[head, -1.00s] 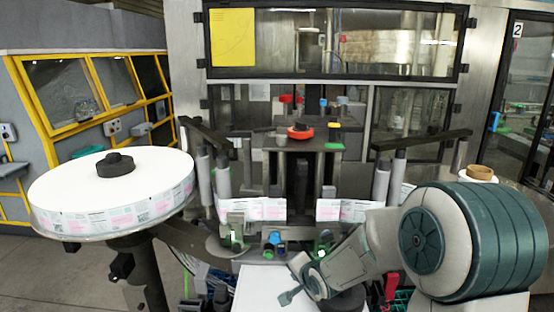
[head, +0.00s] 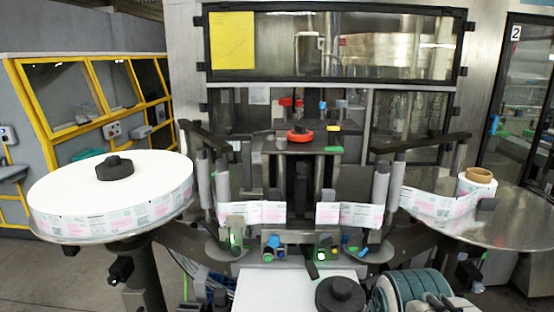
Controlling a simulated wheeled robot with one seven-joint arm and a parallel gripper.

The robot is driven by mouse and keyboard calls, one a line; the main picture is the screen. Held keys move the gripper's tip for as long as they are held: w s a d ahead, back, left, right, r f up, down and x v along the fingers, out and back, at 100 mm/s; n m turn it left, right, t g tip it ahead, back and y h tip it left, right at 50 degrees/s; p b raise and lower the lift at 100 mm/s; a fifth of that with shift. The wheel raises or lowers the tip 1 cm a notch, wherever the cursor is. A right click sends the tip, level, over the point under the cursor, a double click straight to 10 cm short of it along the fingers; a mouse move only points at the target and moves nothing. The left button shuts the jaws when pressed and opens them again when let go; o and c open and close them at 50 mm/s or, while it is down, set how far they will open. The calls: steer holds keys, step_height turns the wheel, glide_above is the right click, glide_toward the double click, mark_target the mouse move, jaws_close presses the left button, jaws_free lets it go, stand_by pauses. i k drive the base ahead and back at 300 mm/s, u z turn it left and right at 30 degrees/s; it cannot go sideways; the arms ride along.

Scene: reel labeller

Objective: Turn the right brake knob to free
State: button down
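The right reel disc (head: 530,215) is a bare grey metal plate. It carries a small tan core (head: 478,182) with a label strip (head: 440,207) running off to the left. Below the disc, a small dark fitting (head: 468,272) with a bluish part sits at the right post. It may be the right brake knob, but its setting cannot be read. A similar dark fitting (head: 121,268) hangs under the left reel. My folded teal and grey arm is at the bottom right edge. My gripper is not in view.
The left reel (head: 70,195) is full, with a black hub (head: 115,167) on top. A similar black hub (head: 340,295) rests on the white surface (head: 262,290) at the bottom. Lit green splice units (head: 322,250) and rollers (head: 378,195) fill the middle.

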mark_target(478, 286)
steer(key=z, duration=1.2)
steer(key=k, duration=0.6)
steer(key=z, duration=0.2)
steer(key=i, duration=1.2)
steer(key=u, duration=0.65)
